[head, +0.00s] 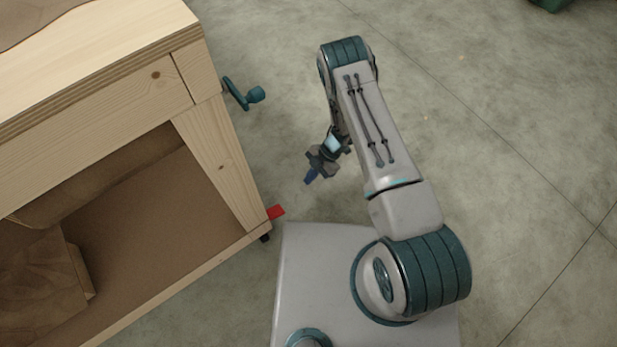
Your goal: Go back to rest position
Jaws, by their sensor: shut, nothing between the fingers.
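My gripper (311,176) shows in the head view near the middle, at the end of my folded arm. It is small in the view, with its blue fingertips together and nothing visible between them. It points down and to the left, over the floor in front of my base. It is apart from the wooden workbench (218,165) on the left. My arm is bent, with its elbow at the top and its shoulder on my base at the lower right.
The workbench has a teal crank handle (243,95) on its right side. A red piece (276,212) sticks out at its lower corner, close to my base. Wooden pieces (45,280) lie on its lower shelf. The concrete floor (510,150) on the right is clear. A green object (549,4) is partly visible at the top right.

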